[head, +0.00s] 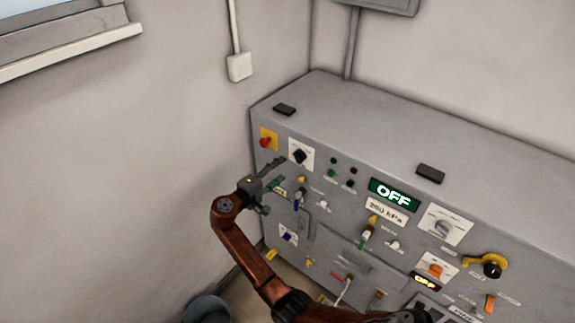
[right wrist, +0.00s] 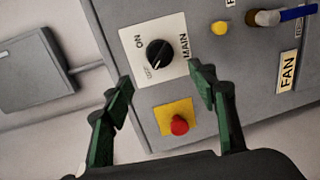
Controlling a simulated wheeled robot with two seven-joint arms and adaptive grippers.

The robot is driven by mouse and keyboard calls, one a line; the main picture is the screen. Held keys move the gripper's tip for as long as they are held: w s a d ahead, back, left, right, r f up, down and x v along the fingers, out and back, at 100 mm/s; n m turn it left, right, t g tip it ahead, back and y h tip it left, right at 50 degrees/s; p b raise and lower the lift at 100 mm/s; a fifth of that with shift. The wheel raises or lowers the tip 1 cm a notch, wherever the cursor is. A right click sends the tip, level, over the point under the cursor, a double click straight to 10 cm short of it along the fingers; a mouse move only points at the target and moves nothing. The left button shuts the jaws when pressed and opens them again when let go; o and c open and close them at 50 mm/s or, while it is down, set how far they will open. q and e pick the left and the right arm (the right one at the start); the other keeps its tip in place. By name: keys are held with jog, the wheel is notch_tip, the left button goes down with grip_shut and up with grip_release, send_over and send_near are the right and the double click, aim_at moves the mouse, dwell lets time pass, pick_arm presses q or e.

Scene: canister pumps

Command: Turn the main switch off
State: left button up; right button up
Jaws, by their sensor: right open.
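The main switch (head: 298,155) is a black rotary knob on a white plate, at the upper left of the grey cabinet's front. The right wrist view shows the knob (right wrist: 160,53) close up, with ON, OFF and MAIN lettered around it. My right gripper (head: 272,184) is open and empty, in front of the panel and a little below left of the switch in the head view. In the right wrist view its dark green fingers (right wrist: 161,86) are spread below the knob, not touching it. My left gripper is not in view.
A red button on a yellow plate (head: 265,140) sits left of the switch. The grey cabinet (head: 420,150) carries several other knobs, levers and lamps, plus a green OFF display (head: 394,194). A wall stands close on the left.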

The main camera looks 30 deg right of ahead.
jog(key=shift+v, duration=1.2)
jog(key=s+d+f+n+y, duration=0.15)
jog(key=f+y, duration=0.25)
jog(key=f, duration=1.5)
jog(key=s+f+n+y, duration=0.3)
jog(key=f, duration=1.5)
jog(key=s+f+g+y, duration=0.1)
jog(key=s+f+y, duration=0.1)
jog(key=s+f, duration=0.45)
jog(key=s+f+y, duration=0.1)
jog(key=s+f, duration=0.3)
jog(key=f, duration=0.5)
jog(key=s+a+f+m+g+y, duration=0.1)
jog(key=s+f+y, duration=0.1)
jog(key=s+f, duration=0.7)
jog(key=s+f+m+g+y, duration=0.1)
jog(key=s+f+m+g, duration=0.1)
jog(key=s+f, duration=0.65)
jog(key=s+f+m+y, duration=0.1)
jog(key=s+f+m, duration=0.1)
jog(key=s, duration=1.3)
jog(key=s+f+m+g+y, duration=0.1)
jog(key=s+f+m, duration=0.1)
jog(key=s, duration=1.4)
jog(key=shift+d+f+m, duration=0.35)
jog(key=shift+d+f, duration=0.1)
jog(key=shift+f, duration=0.1)
